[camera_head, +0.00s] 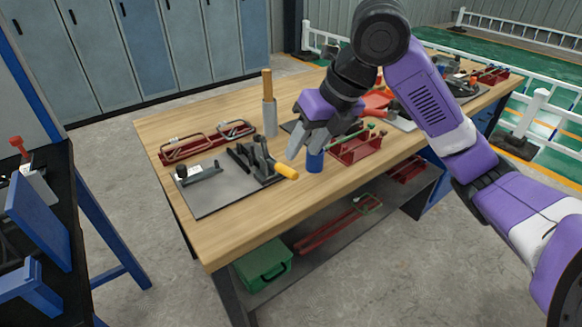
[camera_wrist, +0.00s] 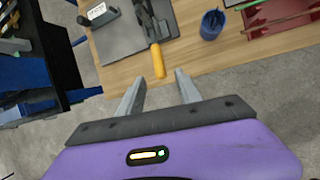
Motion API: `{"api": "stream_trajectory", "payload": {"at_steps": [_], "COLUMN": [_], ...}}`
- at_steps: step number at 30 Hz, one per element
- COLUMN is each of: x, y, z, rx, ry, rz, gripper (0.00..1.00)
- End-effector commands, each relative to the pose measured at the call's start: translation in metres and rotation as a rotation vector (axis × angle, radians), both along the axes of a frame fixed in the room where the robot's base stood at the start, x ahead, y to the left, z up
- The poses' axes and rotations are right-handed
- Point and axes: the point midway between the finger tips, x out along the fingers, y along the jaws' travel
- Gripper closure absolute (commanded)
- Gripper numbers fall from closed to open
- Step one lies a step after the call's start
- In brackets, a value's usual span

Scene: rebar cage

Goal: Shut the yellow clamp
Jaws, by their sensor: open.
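The yellow clamp has a dark metal body (camera_head: 258,160) and a yellow handle (camera_head: 286,171), and stands on a grey plate (camera_head: 215,198) on the wooden table. The handle sticks out past the plate's right side, low and slanting down. In the wrist view the yellow handle (camera_wrist: 158,61) lies ahead of my fingers, between their lines, and the dark clamp body (camera_wrist: 149,20) is beyond it. My gripper (camera_head: 302,147) is open and empty, to the right of the handle in the head view. It also shows in the wrist view (camera_wrist: 158,85). I see no contact with the handle.
A blue cup (camera_head: 314,162) stands close to my fingers. A red rack (camera_head: 357,148) is to its right. A grey holder (camera_head: 270,118) with a wooden handle stands behind the clamp. Red frames (camera_head: 208,142) lie at the back left. The table's front edge (camera_head: 275,228) is clear.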

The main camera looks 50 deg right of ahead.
Motion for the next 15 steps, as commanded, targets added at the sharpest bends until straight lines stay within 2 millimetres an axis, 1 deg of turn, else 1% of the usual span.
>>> {"api": "stream_trajectory", "payload": {"at_steps": [5, 15], "x": [0.005, 0.026], "y": [0.001, 0.002], "z": [-0.012, -0.057], "rx": [-0.007, -0.006], "ry": [-0.002, -0.003], "rz": [0.022, 0.018], "gripper": [0.59, 0.59]}}
